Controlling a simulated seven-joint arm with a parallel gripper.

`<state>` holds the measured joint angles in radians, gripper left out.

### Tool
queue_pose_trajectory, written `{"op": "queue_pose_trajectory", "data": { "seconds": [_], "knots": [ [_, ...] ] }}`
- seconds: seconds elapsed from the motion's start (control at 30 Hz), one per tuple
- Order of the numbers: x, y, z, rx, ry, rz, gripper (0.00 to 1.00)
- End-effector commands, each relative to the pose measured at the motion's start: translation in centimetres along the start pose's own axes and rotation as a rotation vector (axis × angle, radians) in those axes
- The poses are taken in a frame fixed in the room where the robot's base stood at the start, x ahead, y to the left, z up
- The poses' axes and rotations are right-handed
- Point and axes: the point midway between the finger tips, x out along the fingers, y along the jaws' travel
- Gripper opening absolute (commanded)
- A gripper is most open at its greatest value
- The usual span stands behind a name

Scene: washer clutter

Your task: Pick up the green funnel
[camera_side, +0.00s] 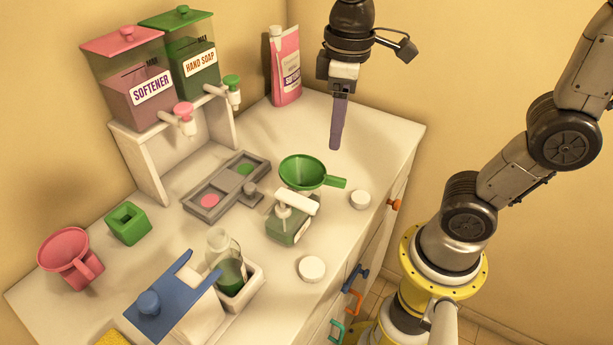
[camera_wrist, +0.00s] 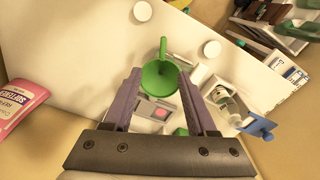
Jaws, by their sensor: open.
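The green funnel (camera_side: 304,171) stands wide end up on the white counter, its handle pointing right in the side view. It also shows in the wrist view (camera_wrist: 160,78), ahead of the fingers, with its handle pointing up in the picture. My gripper (camera_side: 337,146) hangs above the counter, behind and to the right of the funnel in the side view, and does not touch it. In the wrist view my two purple fingers (camera_wrist: 164,88) are apart with nothing held between them. The funnel's spout is hidden.
A pump bottle (camera_side: 287,222) stands close in front of the funnel. A grey tray (camera_side: 226,188) lies left of it, and a white round lid (camera_side: 360,199) to the right. Dispensers (camera_side: 140,85) stand at the back left, and a pink pouch (camera_side: 285,68) by the wall. The right rear counter is clear.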

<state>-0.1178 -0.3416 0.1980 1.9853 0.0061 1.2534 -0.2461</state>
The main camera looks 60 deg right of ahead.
Motion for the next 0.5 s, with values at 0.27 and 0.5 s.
{"op": "queue_pose_trajectory", "data": {
  "seconds": [0.27, 0.5],
  "knots": [
    [2.9, -0.5, -0.8, -0.024, -0.053, -0.014, 0.57],
    [7.3, -0.5, -0.5, -0.022, -0.052, -0.013, 0.57]
  ]
}}
